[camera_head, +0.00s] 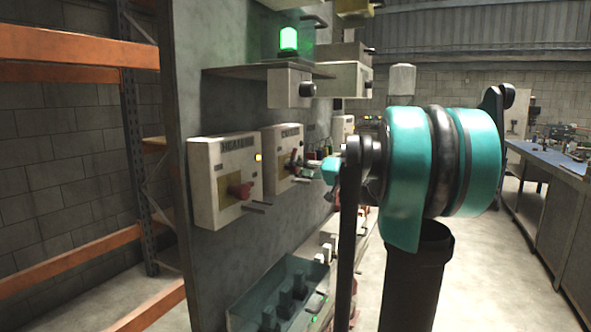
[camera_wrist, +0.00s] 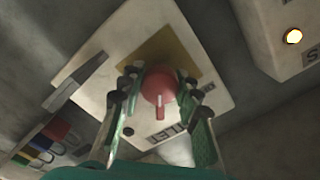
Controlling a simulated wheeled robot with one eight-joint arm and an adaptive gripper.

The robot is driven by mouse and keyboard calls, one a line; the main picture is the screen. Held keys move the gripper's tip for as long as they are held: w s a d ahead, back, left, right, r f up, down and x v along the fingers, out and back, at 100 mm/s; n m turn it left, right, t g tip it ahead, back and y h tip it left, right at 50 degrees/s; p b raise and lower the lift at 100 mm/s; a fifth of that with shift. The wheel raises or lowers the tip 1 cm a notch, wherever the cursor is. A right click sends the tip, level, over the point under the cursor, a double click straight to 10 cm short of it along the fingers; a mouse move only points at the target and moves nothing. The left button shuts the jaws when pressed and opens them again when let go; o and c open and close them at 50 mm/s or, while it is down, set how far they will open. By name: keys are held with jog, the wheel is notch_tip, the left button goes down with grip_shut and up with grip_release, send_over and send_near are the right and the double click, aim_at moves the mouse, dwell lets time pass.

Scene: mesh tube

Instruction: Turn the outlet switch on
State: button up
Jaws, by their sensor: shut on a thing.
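The outlet box (camera_wrist: 110,55) is white with a yellow plate and a red rotary knob (camera_wrist: 158,90). Its label reads upside down in the wrist view, and a small dark lamp (camera_wrist: 128,132) is on its face. My gripper (camera_wrist: 159,78) has one finger on each side of the red knob and is shut on it. The knob's handle points down in the wrist view. In the head view the outlet box (camera_head: 276,143) is the right one of two on the grey panel; my gripper (camera_head: 308,168) reaches it from the right and partly hides its front.
The heater box (camera_head: 212,170), with its red knob (camera_head: 240,190) and lit yellow lamp (camera_head: 258,157), is left of the outlet box. A shelf (camera_head: 265,71) with a green lamp (camera_head: 288,40) juts out above. Padlocks (camera_wrist: 62,130) hang nearby. Floor is clear at right.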

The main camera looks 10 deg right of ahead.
jog(key=m, duration=0.5)
jog(key=shift+m, duration=0.3)
jog(key=m, duration=0.4)
jog(key=shift+m, duration=0.4)
jog(key=o, duration=1.2)
jog(key=shift+c, duration=0.2)
jog(key=v, duration=1.2)
